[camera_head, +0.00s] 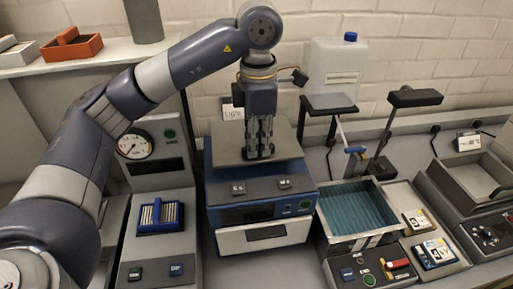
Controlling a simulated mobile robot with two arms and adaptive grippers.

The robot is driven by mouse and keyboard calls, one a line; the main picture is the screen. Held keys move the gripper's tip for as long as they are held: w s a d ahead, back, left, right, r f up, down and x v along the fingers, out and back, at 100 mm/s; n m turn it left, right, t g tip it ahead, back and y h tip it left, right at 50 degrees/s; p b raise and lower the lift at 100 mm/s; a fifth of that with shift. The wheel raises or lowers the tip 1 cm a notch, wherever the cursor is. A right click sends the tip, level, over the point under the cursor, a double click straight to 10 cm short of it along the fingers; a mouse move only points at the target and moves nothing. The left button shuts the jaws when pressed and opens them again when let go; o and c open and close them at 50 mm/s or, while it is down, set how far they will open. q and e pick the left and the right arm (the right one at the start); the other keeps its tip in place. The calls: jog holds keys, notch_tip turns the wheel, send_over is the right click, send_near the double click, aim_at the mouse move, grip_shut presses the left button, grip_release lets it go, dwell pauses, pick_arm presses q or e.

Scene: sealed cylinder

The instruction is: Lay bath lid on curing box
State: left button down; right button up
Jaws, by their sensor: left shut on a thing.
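The curing box, which I take to be the blue unit with a pale front drawer (264,238), stands at the middle of the bench. A flat grey plate, apparently the bath lid (226,147), lies level over its top. I cannot tell whether it rests on the box or hangs just above it. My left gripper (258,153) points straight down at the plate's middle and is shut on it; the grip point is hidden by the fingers. The open bath (357,240) with teal liquid stands to the right of the box. My right gripper is not in view.
A gauge unit (133,145) and a blue rack (160,216) stand on the left. A white jug (336,66) and black-topped stands (415,97) are behind. Cards (434,252) and an open grey tray (480,180) are on the right.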

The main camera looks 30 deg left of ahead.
pick_arm(q)
jog(key=f, duration=0.1)
jog(key=f+p, duration=0.1)
jog(key=f, duration=0.1)
jog(key=shift+w+a+f+p, duration=0.2)
jog(key=shift+a+f+p, duration=0.05)
jog(key=shift+a+p, duration=0.1)
jog(key=shift+s+d, duration=0.1)
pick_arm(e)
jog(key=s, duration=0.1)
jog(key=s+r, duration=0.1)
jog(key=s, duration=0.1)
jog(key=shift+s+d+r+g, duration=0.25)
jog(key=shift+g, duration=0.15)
pick_arm(q)
jog(key=c, duration=2)
grip_release()
jog(key=shift+f, duration=0.15)
jog(key=shift+c, duration=0.2)
jog(key=o, duration=0.4)
notch_tip(320, 180, up, 12)
jog(key=shift+r+b, duration=0.1)
jog(key=shift+b, duration=0.3)
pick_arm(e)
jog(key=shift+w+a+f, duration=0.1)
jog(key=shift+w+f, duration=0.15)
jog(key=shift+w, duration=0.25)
